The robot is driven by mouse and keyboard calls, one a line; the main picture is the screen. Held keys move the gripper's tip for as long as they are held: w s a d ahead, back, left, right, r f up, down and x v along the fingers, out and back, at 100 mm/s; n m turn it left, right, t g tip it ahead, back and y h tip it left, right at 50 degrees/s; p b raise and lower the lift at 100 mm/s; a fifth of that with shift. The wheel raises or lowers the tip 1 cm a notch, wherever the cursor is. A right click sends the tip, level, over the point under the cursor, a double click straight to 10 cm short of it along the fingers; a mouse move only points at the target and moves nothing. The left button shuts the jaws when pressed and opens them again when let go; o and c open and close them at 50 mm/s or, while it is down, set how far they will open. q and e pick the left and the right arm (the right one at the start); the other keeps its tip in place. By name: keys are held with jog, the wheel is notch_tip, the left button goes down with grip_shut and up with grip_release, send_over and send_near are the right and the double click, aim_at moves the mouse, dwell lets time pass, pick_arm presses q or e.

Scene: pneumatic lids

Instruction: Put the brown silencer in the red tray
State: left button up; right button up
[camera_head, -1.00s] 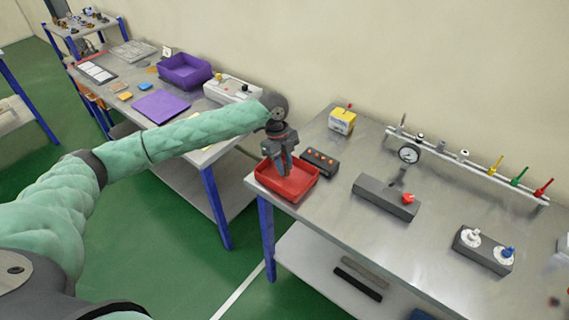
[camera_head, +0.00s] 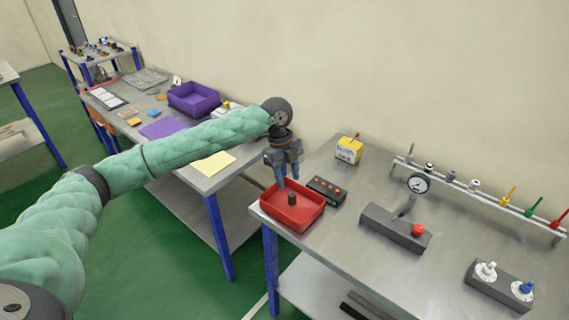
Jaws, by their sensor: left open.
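The red tray (camera_head: 284,213) stands at the left front corner of the right-hand metal table. The brown silencer (camera_head: 292,198), a small dark brown cylinder, stands upright inside the tray, near its middle. My left gripper (camera_head: 288,183) is open and empty, fingers pointing down, just above the back left part of the tray and apart from the silencer. My right gripper is not in view.
A dark box with orange buttons (camera_head: 326,190) stands right beside the tray. Behind it is a yellow box (camera_head: 349,150). A grey block with a red button (camera_head: 387,225) lies further right. A gauge rail (camera_head: 470,187) runs along the back.

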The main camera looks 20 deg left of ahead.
pick_arm(q)
jog(key=shift+b+v, duration=0.9)
jog(key=shift+v, duration=2.1)
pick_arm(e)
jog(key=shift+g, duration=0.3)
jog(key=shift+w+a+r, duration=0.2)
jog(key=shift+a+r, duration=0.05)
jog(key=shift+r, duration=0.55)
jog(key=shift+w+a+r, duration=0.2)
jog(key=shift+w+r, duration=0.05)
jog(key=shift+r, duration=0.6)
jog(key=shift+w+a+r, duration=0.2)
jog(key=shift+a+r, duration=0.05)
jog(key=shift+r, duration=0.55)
pick_arm(q)
jog(key=shift+f, duration=0.15)
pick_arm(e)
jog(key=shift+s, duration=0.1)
